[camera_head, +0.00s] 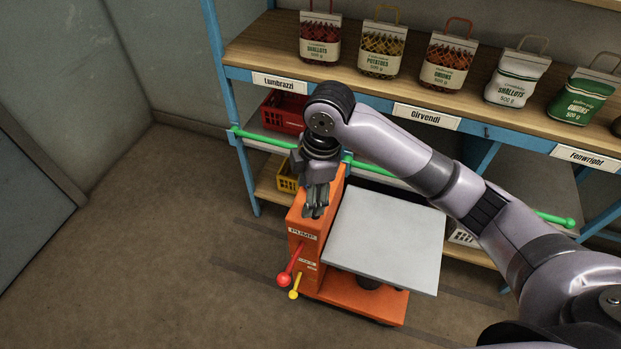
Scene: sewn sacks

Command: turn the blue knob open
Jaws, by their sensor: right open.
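I cannot make out a blue knob in the head view; my right gripper covers part of the top of the orange pump unit (298,262), and whatever is behind it is hidden. A lever with a red ball (284,280) and a lever with a yellow ball (294,294) stick out from the unit's lower front. My left gripper is out of view.
A grey platform (385,238) adjoins the pump unit. Behind stands a blue-framed shelf (245,172) with several sewn sacks on top, a green rail (262,139), a red crate (283,111) and a yellow crate (288,180). The floor at left is clear.

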